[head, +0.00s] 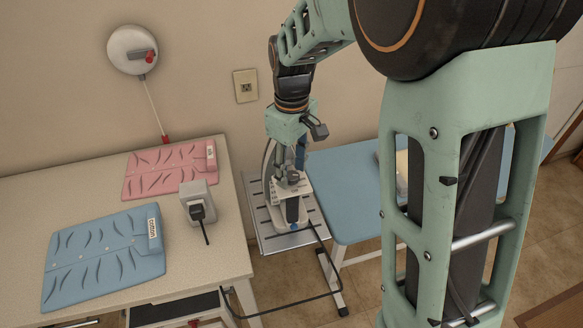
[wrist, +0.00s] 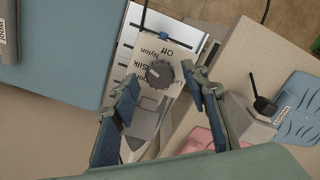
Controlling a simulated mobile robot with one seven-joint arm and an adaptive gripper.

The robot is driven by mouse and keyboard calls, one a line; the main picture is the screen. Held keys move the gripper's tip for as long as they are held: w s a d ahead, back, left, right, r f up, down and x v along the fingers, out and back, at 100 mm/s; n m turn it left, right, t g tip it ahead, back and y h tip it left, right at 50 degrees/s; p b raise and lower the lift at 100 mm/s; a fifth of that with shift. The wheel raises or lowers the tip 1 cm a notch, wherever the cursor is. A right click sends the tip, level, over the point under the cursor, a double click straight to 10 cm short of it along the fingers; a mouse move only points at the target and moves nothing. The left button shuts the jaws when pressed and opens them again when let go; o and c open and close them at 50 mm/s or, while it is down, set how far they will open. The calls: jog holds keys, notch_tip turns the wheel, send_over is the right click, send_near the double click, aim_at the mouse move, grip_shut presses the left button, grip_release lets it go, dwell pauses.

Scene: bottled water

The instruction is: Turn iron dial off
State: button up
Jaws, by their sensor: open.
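The iron (head: 290,208) sits on the slatted metal rest (head: 262,222) at the end of the blue ironing board. Its dark round dial (wrist: 158,73) is set in a pale panel with labels; Off, Nylon and Silk are readable, others are partly hidden. I cannot tell surely which label the dial points at. My gripper (wrist: 159,78) is open above the iron, with one finger on each side of the dial. I cannot tell whether either finger touches it. In the head view my gripper (head: 297,158) points down over the iron, partly hiding it.
A table (head: 110,203) at left holds folded pink (head: 170,170) and blue (head: 104,256) shirts and a grey box (head: 198,203) with a black plug. A black cord (head: 300,300) hangs near the rest. The ironing board (head: 350,195) extends right. A wall outlet (head: 246,86) is behind.

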jog(key=shift+f, duration=0.15)
jog(key=shift+c, duration=0.6)
grip_shut()
jog(key=shift+m, duration=0.3)
jog(key=m, duration=0.9)
jog(key=shift+m, duration=0.4)
jog(key=shift+m+p, duration=0.3)
jog(key=shift+m, duration=1.5)
